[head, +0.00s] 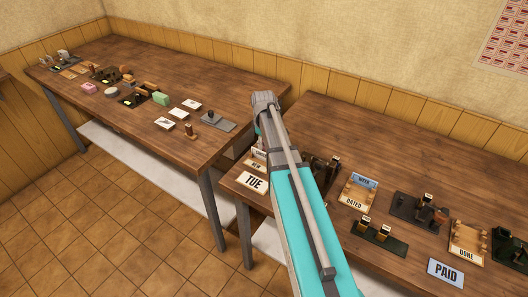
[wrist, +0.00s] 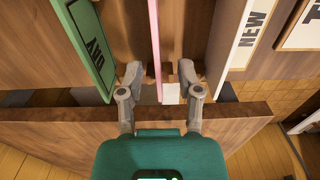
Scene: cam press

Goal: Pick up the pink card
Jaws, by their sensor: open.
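The pink card (wrist: 157,45) stands on edge in the wrist view and shows as a thin upright strip near the middle. My gripper (wrist: 160,72) is open, with one finger on each side of the card's near end. How far the fingers reach down along the card I cannot tell. In the head view my turquoise arm covers that part of the right table, and neither the pink card nor my gripper can be made out.
A wooden board edge (wrist: 60,140) runs below. A TUE card (head: 255,182) and several stamps are on the right table.

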